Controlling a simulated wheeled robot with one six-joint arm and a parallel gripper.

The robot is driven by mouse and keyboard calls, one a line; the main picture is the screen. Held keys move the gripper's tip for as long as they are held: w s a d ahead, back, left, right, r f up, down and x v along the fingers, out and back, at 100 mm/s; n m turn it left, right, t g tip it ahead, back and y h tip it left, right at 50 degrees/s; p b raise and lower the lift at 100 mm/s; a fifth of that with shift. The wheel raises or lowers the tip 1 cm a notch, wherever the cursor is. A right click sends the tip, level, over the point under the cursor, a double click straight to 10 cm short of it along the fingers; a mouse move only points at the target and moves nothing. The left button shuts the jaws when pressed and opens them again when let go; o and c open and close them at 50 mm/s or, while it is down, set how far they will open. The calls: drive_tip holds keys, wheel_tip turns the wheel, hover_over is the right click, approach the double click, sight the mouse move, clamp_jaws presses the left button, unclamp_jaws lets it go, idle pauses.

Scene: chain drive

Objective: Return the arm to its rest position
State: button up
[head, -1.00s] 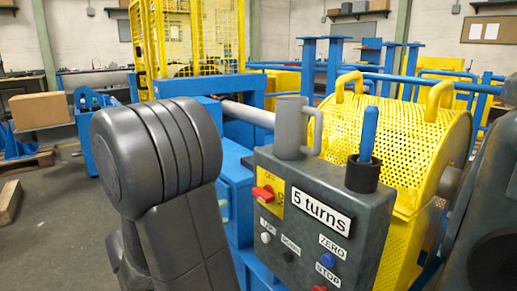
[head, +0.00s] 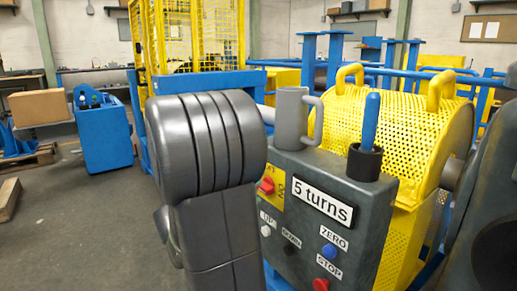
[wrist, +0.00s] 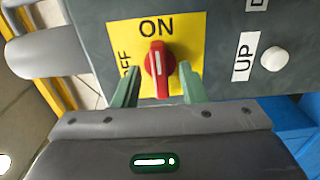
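The control box (head: 345,215) stands in the middle of the head view with a "5 turns" label. Its red rotary switch (head: 266,186) sits on a yellow plate beside my arm link; in the wrist view the red switch (wrist: 159,66) has its white mark pointing up at "ON". My gripper (wrist: 158,72) shows two green fingers apart, one on each side of the switch, with visible gaps to it. It is open and holds nothing. In the head view my gripper is hidden behind my dark arm link.
A grey mug (head: 292,118) and a black cup with a blue handle (head: 370,125) stand on top of the box. A yellow mesh guard (head: 405,130) is behind it. A white UP button (wrist: 274,59) is right of the switch. Open floor (head: 85,235) lies left.

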drive_tip(key=x, duration=0.2)
drive_tip(key=shift+w+d+b, duration=0.1)
drive_tip(key=shift+d+b, duration=0.15)
drive_tip(key=shift+b, duration=0.05)
drive_tip(key=shift+r+p, duration=0.3)
drive_tip(key=shift+p, duration=0.5)
drive_tip(key=n+p, duration=0.2)
drive_tip(key=p, duration=0.2)
drive_tip(key=n+p, duration=0.3)
drive_tip(key=p, duration=0.1)
drive_tip(key=shift+w+r, duration=0.1)
drive_tip(key=shift+r, duration=0.1)
drive_tip(key=shift+p, duration=0.4)
drive_tip(key=shift+f+n+p, duration=0.1)
drive_tip(key=shift+n+p, duration=0.25)
drive_tip(key=shift+n, duration=0.15)
drive_tip(key=shift+f, duration=0.15)
